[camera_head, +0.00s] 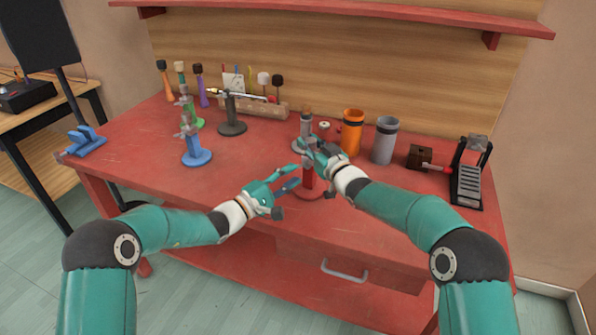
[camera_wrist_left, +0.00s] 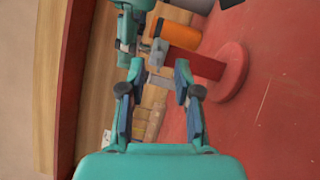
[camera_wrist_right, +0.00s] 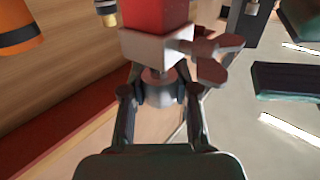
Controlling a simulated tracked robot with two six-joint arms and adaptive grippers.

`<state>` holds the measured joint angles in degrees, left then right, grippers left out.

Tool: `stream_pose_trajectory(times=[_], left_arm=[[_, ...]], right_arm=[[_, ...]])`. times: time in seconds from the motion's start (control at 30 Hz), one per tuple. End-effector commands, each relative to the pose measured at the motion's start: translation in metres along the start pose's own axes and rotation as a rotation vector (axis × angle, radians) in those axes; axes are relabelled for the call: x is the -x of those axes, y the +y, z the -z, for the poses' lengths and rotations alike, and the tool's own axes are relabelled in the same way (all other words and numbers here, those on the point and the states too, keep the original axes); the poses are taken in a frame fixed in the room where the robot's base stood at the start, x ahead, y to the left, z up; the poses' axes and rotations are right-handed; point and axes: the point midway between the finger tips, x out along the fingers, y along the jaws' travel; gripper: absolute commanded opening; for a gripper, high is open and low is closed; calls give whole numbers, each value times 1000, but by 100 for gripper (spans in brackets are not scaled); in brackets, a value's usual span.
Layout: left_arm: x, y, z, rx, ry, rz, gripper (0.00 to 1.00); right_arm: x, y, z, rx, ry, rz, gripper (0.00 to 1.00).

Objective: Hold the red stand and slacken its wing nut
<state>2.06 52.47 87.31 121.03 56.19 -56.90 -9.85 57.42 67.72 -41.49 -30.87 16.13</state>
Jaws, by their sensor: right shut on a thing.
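The red stand (camera_head: 309,183) stands upright near the front edge of the red bench, its round base flat. In the right wrist view its red post (camera_wrist_right: 155,14) meets a pale grey collar (camera_wrist_right: 155,47). The wing nut (camera_wrist_right: 215,62) sticks out from the collar's side, clear of the fingers. My right gripper (camera_head: 311,151) is shut on the stand's grey top part (camera_wrist_right: 160,90), beyond the collar. My left gripper (camera_head: 293,176) is open and empty, just left of the stand. In the left wrist view the red post (camera_wrist_left: 195,64) lies beyond its open fingers (camera_wrist_left: 157,98).
A grey stand (camera_head: 305,125), an orange cup (camera_head: 352,133) and a grey cup (camera_head: 384,140) stand close behind. A pedal (camera_head: 468,175) is at the right. A blue stand (camera_head: 196,156) and several others are at the left. The bench between blue and red stands is clear.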

Motion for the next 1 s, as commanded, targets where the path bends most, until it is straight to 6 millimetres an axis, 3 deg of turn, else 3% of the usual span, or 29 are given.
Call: stream_pose_trajectory(times=[0.2, 0.57, 0.77, 1.0], left_arm=[[-25, 0, 0, 0, 0, 0, 32], [-30, 0, 0, 1, 0, 0, 32], [-30, 0, 0, 1, 0, 0, 1], [-30, -1, 0, 2, 1, 2, 0]], right_arm=[[0, 0, 0, 0, 0, -1, 0], [0, 0, 0, 0, 0, -1, 0], [0, 0, 0, 0, 0, -1, 0], [0, 1, 0, 0, 0, -1, 0]])
